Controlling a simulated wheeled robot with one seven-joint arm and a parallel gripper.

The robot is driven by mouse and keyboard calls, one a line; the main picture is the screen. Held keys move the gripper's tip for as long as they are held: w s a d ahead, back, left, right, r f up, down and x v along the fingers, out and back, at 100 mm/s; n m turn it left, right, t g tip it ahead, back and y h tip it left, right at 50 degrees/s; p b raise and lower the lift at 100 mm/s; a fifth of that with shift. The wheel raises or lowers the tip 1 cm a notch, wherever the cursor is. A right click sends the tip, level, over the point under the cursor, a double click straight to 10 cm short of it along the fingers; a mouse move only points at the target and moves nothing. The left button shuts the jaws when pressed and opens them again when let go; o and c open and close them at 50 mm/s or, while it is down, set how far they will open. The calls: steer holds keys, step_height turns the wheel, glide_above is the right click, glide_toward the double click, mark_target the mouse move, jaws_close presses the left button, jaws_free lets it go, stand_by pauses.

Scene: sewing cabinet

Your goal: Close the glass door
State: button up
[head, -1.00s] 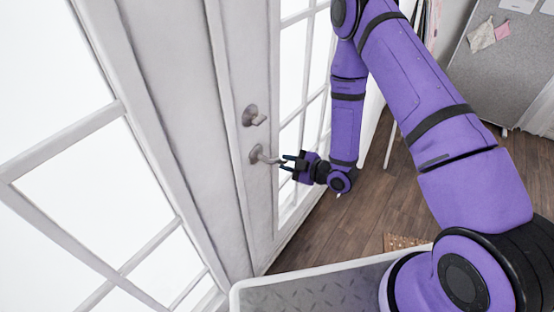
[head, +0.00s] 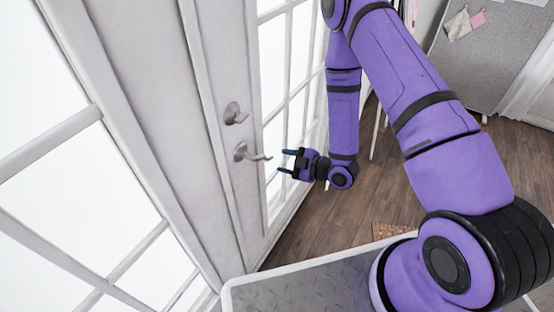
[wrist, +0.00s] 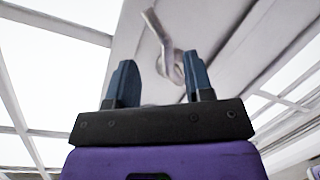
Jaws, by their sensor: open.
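The glass door (head: 225,60) is white-framed with panes and stands on the left side of the head view. Its lever handle (head: 248,154) sticks out to the right, with a lock turn (head: 235,114) above it. My gripper (head: 288,162) is open and empty, just right of the lever's tip, with a small gap between them. In the wrist view my two fingers (wrist: 160,83) are spread apart, and the lever (wrist: 160,35) shows beyond and between them. I cannot tell from the head view whether the door is fully shut.
White-framed glazing (head: 60,140) fills the left side. A grey board (head: 490,55) stands at the back right, and a small patterned mat (head: 390,231) lies on the floor.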

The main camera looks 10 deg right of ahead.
steer(key=v, duration=0.6)
steer(key=shift+s+d, duration=0.3)
steer(key=w+d+r+m+h, duration=0.2)
steer(key=w+d+r+h, duration=0.15)
steer(key=r, duration=0.55)
steer(key=w+d+r+m+h, duration=0.25)
steer(key=w+r+h, duration=0.25)
steer(key=r, duration=0.5)
steer(key=s+d+r+m+g+h, duration=0.1)
steer(key=s+d+r+m+h, duration=0.15)
steer(key=r, duration=0.35)
steer(key=s+d+r+m+h, duration=0.1)
steer(key=s+d+r+m, duration=0.1)
steer(key=s+r+m, duration=0.3)
steer(key=s+a+r+m+g, duration=0.1)
steer(key=s+r+m, duration=0.1)
steer(key=s+r, duration=0.4)
steer(key=s+a+r+m+g, duration=0.1)
steer(key=s+r, duration=0.5)
steer(key=s, duration=0.9)
steer(key=shift+r+m+g, duration=0.4)
steer(key=shift+m+g, duration=0.4)
steer(key=shift+m, duration=0.3)
